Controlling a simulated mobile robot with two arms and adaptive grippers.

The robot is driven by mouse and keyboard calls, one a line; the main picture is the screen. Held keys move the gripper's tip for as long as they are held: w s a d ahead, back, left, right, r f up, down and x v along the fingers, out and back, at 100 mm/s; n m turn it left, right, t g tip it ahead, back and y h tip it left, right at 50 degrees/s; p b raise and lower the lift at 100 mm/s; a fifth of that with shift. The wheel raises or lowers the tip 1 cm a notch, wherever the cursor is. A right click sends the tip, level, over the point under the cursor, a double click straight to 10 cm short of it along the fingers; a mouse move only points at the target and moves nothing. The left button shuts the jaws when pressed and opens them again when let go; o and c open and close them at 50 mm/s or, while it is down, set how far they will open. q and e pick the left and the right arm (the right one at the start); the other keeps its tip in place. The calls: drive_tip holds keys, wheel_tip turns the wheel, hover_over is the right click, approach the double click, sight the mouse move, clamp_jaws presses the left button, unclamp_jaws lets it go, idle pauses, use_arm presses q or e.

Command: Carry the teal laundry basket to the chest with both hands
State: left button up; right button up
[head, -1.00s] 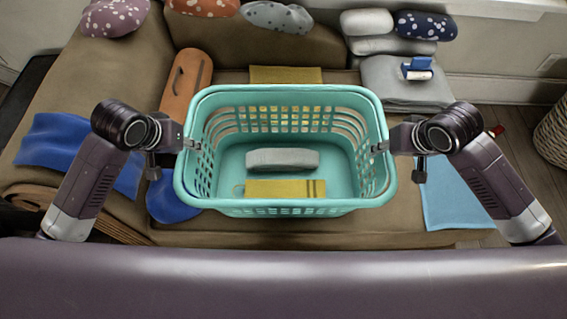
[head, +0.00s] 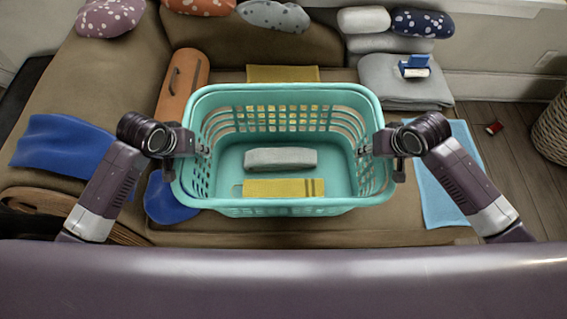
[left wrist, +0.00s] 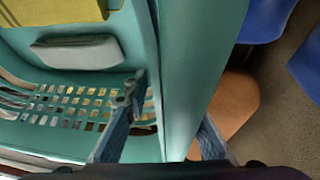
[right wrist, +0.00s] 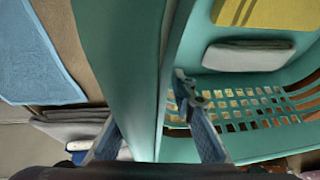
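The teal laundry basket (head: 285,207) stands upright in the middle of the head view. It holds a grey folded cloth (head: 280,158) and a mustard striped cloth (head: 284,188). My left gripper (head: 203,151) is at its left rim, and my right gripper (head: 364,150) is at its right rim. In the left wrist view, the fingers (left wrist: 172,103) straddle the basket wall, one inside and one outside. The right wrist view shows the same at the other wall, with fingers (right wrist: 145,108) spread. Both look open around the rim; contact is unclear. I cannot make out the chest.
The basket is on the brown sofa (head: 300,237). Around it are an orange case (head: 181,85), blue cloths (head: 62,146), a light blue towel (head: 447,185) and a grey folded stack (head: 405,93). Cushions (head: 274,15) lie behind. A wicker basket (head: 552,130) stands on the floor at right.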

use_arm(q)
drive_tip(key=shift+w+f, duration=0.15)
drive_tip(key=shift+f, duration=0.2)
use_arm(e)
drive_tip(key=shift+w+f, duration=0.15)
drive_tip(key=shift+f, duration=0.2)
use_arm(q)
drive_tip(key=shift+c, duration=0.3)
use_arm(e)
drive_tip(key=shift+c, duration=0.3)
use_arm(q)
clamp_jaws()
use_arm(e)
clamp_jaws()
use_arm(q)
drive_tip(key=shift+w+r, duration=0.1)
drive_tip(key=shift+r, duration=0.05)
use_arm(e)
drive_tip(key=shift+w+r, duration=0.1)
drive_tip(key=shift+r, duration=0.1)
